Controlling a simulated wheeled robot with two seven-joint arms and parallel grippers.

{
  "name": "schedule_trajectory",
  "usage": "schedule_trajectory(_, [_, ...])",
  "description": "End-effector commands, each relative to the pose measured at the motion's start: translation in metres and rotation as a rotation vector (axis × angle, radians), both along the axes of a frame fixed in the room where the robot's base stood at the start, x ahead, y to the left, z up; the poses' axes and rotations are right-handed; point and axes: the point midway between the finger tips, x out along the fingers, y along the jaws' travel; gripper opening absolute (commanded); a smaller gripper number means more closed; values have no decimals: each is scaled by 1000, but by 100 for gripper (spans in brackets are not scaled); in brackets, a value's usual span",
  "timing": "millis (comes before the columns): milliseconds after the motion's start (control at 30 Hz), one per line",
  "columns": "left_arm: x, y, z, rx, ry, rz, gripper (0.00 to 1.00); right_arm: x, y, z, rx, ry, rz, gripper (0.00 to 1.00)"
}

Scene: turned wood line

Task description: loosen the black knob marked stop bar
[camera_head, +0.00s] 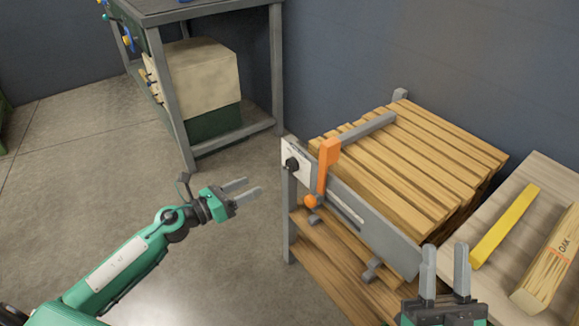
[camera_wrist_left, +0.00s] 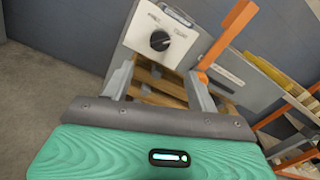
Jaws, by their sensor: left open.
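The black knob (camera_head: 292,163) sits on a white plate (camera_head: 301,152) at the left end of a grey metal rail (camera_head: 375,222). In the left wrist view the knob (camera_wrist_left: 160,41) is round, with small lettering above it that I cannot fully read. My left gripper (camera_head: 253,187) is open and empty, left of the knob and apart from it. In the left wrist view its fingers (camera_wrist_left: 160,78) point toward the plate, with the knob beyond and between them. My right gripper (camera_head: 446,252) is open and empty at the lower right, far from the knob.
An orange upright arm (camera_head: 328,160) and orange ball (camera_head: 310,201) stand just right of the knob. Slatted boards (camera_head: 400,165) lie behind the rail. A yellow bar (camera_head: 505,225) and wood block (camera_head: 548,268) lie at right. Open floor (camera_head: 90,180) lies left.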

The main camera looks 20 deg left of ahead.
Motion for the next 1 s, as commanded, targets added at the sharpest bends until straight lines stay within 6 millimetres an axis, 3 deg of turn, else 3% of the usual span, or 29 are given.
schedule_trajectory(700, [84, -65, 2, -2, -1, 0, 59, 12, 12, -33, -49, 211, 29, 36])
schedule_trajectory(1000, [98, -77, 1, -2, 0, 0, 59, 13, 14, -38, -56, 233, 32, 36])
